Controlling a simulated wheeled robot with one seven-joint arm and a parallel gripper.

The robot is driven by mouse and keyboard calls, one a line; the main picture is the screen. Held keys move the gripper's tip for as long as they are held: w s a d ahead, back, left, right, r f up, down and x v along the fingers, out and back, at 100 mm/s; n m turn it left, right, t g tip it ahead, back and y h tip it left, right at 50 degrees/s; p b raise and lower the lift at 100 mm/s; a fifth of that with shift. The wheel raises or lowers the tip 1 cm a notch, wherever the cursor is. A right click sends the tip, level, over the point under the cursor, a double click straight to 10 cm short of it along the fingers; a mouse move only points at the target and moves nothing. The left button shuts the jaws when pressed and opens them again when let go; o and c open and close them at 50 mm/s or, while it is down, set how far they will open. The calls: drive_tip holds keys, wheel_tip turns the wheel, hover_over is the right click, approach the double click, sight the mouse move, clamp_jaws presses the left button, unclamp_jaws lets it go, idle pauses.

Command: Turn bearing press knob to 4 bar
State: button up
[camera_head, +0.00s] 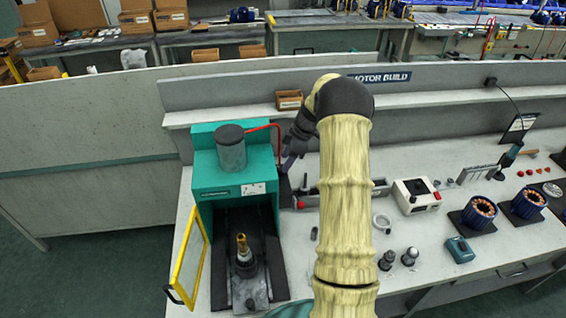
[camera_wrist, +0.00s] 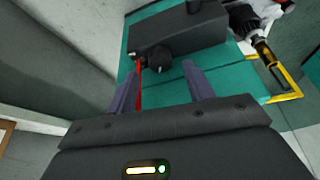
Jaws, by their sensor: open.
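The bearing press (camera_head: 215,193) is a teal machine with a grey cylinder (camera_head: 231,148) on top, at the left of the bench. In the wrist view its teal body (camera_wrist: 226,85) bears a dark housing (camera_wrist: 180,32) and a small round black knob (camera_wrist: 157,62). My gripper (camera_wrist: 160,73) is open, and the knob shows between and just beyond its fingertips; I cannot tell whether they touch it. In the head view my gripper (camera_head: 288,162) is at the press's right side, partly hidden by my arm. The knob's setting is not readable.
A red hose (camera_head: 262,128) runs from the press top toward my gripper. A yellow-framed guard door (camera_head: 188,258) stands open at left. A shaft with a brass-coloured top (camera_head: 242,245) stands in the press bay. A white box (camera_head: 416,196) and motor parts lie to the right.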

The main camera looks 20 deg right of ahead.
drive_tip(key=shift+p+x, duration=0.45)
drive_tip(key=shift+x, duration=1.4)
drive_tip(key=shift+c, duration=0.2)
drive_tip(key=c, duration=0.9)
drive_tip(key=shift+f+m+b, duration=0.15)
drive_tip(key=shift+m+b, duration=0.35)
drive_tip(key=shift+b, duration=0.5)
drive_tip(key=shift+c, duration=0.2)
drive_tip(key=shift+r+t, duration=0.2)
drive_tip(key=shift+t, duration=0.1)
drive_tip(key=o, duration=1)
